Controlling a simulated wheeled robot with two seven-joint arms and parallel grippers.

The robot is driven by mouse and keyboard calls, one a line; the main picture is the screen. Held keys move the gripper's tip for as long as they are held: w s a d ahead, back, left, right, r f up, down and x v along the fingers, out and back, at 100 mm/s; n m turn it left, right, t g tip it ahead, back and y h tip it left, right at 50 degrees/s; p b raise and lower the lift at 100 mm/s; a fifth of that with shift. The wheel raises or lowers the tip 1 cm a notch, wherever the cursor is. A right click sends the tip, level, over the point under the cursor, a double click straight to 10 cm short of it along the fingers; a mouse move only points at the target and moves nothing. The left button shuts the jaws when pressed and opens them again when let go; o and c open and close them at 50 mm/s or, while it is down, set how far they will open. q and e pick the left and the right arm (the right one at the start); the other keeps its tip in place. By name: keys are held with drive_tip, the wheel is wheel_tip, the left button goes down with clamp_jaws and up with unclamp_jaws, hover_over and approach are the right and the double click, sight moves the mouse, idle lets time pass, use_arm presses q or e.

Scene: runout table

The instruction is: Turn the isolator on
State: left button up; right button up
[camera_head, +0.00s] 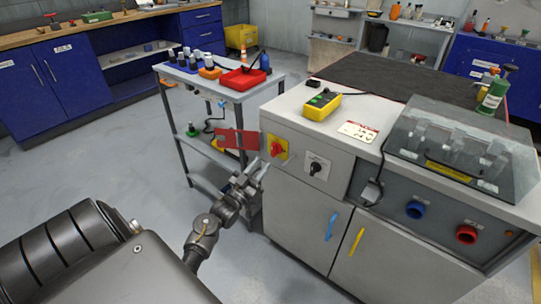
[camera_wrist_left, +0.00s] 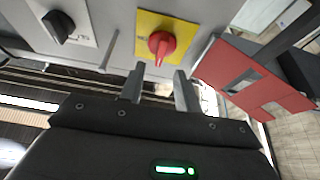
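The isolator is a red rotary knob (camera_head: 277,148) on a yellow plate, on the upper left of the grey cabinet's front. The knob shows close up in the left wrist view (camera_wrist_left: 161,44), near the top middle; I cannot read any position marks. My left gripper (camera_head: 256,172) is just in front of and below the knob. In the left wrist view its two fingers (camera_wrist_left: 157,88) stand apart, empty, with the knob beyond their tips. My right gripper is not in view.
A black rotary switch (camera_head: 316,167) on a white plate sits right of the isolator. A red flat plate with cutouts (camera_head: 238,139) juts out left of it, close to my gripper. A trolley (camera_head: 237,96) stands left of the cabinet. Open floor (camera_head: 110,130) lies further left.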

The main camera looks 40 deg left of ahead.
sight(272, 152)
use_arm(q)
drive_tip(key=x, duration=0.5)
drive_tip(key=shift+w, duration=0.35)
drive_tip(key=shift+c, duration=0.3)
clamp_jaws()
